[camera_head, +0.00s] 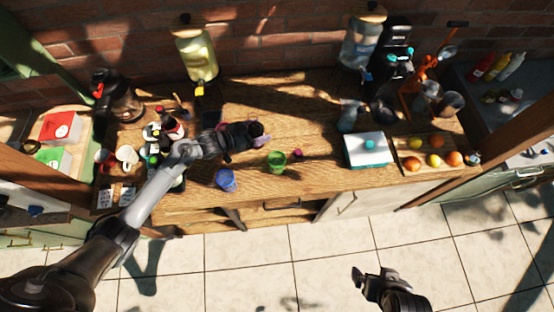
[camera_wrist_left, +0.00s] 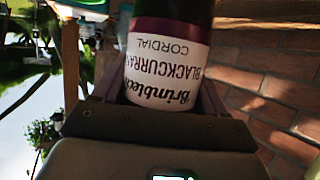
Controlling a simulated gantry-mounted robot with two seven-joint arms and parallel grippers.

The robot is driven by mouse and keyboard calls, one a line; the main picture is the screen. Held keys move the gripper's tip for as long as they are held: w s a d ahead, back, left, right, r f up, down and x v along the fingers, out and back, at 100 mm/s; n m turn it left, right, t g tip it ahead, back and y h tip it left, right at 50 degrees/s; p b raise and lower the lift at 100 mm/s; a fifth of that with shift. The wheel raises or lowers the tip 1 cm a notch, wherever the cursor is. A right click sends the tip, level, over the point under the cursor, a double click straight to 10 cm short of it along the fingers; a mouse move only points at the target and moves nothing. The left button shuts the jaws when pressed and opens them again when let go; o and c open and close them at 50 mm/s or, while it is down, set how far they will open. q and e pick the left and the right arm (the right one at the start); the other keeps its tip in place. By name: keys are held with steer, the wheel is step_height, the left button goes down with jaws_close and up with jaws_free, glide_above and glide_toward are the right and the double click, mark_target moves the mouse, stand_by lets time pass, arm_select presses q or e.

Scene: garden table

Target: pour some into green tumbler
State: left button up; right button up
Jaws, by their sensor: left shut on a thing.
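My left gripper (camera_head: 240,137) is shut on a dark bottle (camera_head: 257,130). In the left wrist view its white and maroon label reads blackcurrant cordial (camera_wrist_left: 165,62), and the lettering appears upside down. The bottle is above the wooden table, up and left of the green tumbler (camera_head: 277,160) in the head view. The green tumbler stands upright near the table's front edge, and its contents cannot be made out. My right gripper (camera_head: 374,274) appears open and empty, over the floor in front of the table.
A blue tumbler (camera_head: 226,179) stands at the front edge, left of the green one. A small pink thing (camera_head: 297,153) lies right of the green tumbler. A white box (camera_head: 366,149) and a fruit board (camera_head: 456,143) are farther right. Bottles and cups crowd the left.

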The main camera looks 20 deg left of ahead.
arm_select(q)
steer(key=shift+f, duration=0.2)
steer(key=shift+f, duration=0.15)
